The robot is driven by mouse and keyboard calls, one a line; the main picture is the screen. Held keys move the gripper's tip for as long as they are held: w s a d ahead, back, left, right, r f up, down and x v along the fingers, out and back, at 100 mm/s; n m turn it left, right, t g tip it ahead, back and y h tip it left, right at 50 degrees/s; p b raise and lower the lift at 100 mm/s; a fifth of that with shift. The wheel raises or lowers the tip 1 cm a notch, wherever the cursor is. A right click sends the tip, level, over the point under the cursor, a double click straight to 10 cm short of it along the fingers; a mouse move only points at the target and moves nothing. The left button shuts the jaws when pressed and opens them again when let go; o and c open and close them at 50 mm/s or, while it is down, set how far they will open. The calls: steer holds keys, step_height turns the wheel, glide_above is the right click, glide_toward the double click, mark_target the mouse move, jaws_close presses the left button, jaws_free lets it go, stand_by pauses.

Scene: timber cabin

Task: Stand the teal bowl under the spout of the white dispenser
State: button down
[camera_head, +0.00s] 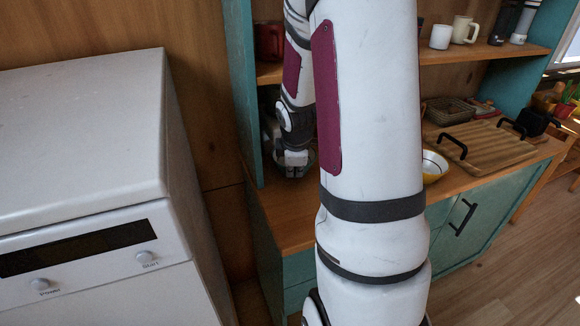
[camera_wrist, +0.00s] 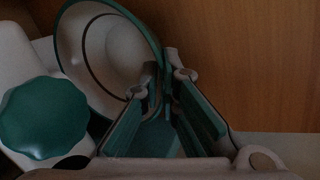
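The teal bowl (camera_wrist: 118,48) is in the wrist view, tipped so that its pale inside with a dark ring faces the camera. My gripper (camera_wrist: 160,78) has its fingertips on either side of the bowl's right rim and looks shut on it. The white dispenser (camera_wrist: 18,48) is at the left of the wrist view, with a lobed teal knob (camera_wrist: 43,117) close beside the bowl. Its spout cannot be made out. In the head view my gripper (camera_head: 297,166) is low in the shelf's left bay, and my arm hides much of that area.
A teal shelf unit with a wooden counter (camera_head: 285,212) holds a yellow-and-white bowl (camera_head: 434,166), a wooden tray with black handles (camera_head: 490,147) and a basket (camera_head: 449,110). Mugs (camera_head: 463,30) stand on the upper shelf. A white appliance (camera_head: 85,150) stands at the left.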

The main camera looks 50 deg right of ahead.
steer(key=shift+w+d+f, duration=0.1)
steer(key=shift+f, duration=0.15)
steer(key=c, duration=1.8)
jaws_free()
steer(key=shift+r, duration=0.1)
steer(key=shift+r, duration=0.35)
steer(key=s+a+r+m+p, duration=0.1)
steer(key=s+a+r+p, duration=0.1)
steer(key=a+r, duration=0.45)
steer(key=s+a+r+m+p, duration=0.1)
steer(key=s+a+r, duration=0.25)
steer(key=r, duration=0.55)
steer(key=s+a+r+m+y, duration=0.1)
steer(key=s+a+r+m, duration=0.2)
steer(key=s+a, duration=0.4)
steer(key=s+a+r+m+y, duration=0.2)
steer(key=s+a, duration=0.4)
steer(key=a, duration=0.6)
steer(key=shift+s+a+r+m+t, duration=0.15)
steer(key=shift+s+r+m+t, duration=0.2)
steer(key=shift+r+m, duration=0.45)
